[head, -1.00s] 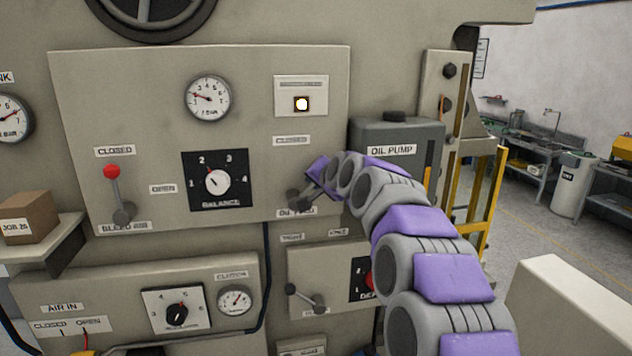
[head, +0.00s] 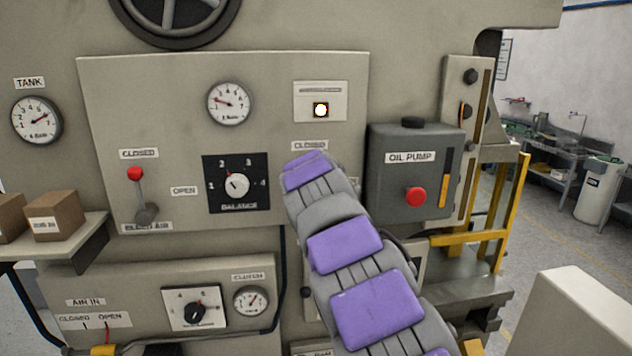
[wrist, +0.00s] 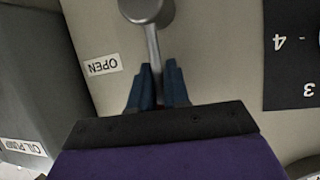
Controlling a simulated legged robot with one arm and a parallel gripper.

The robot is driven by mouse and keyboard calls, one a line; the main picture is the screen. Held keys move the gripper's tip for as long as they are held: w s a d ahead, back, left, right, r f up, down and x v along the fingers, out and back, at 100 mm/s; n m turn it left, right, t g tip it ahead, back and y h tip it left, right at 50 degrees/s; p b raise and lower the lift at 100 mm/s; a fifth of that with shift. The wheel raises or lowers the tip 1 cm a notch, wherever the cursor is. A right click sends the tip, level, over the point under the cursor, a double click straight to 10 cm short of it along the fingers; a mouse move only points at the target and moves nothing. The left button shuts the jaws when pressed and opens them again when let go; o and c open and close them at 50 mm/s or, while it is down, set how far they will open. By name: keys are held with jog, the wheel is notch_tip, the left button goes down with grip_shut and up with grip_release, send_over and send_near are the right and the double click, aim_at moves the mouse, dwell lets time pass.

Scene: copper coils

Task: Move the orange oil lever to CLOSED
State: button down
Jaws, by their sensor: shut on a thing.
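The oil lever (wrist: 152,45) shows in the wrist view as a grey shaft running from a round pivot hub at the top edge down between my fingers. Its orange end is not visible, hidden at my gripper. My gripper (wrist: 158,68) is shut on the lever, with a blue finger on each side of the shaft. An OPEN label (wrist: 103,64) sits left of the shaft in the wrist view. In the head view my arm hides the lever and fingers; the arm's end lies just below the CLOSED label (head: 310,146).
The grey oil pump box (head: 390,190) with a red button (head: 416,197) stands right of my arm. The balance dial (head: 237,185) is to the left, with a red-knobbed bleed air lever (head: 136,174) beyond it. A shelf with boxes (head: 55,215) juts out at far left.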

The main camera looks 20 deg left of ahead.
jog(key=shift+s+a+r, duration=0.1)
jog(key=shift+s+a, duration=0.05)
dwell(0.4)
jog(key=c, duration=1.5)
grip_release()
jog(key=shift+o, duration=1.4)
jog(key=shift+s+r, duration=0.1)
jog(key=shift+s, duration=0.1)
jog(key=shift+o, duration=0.2)
jog(key=shift+w, duration=0.15)
jog(key=shift+s+r, duration=0.1)
jog(key=shift+s, duration=0.45)
jog(key=b+v, duration=0.3)
jog(key=v, duration=1.3)
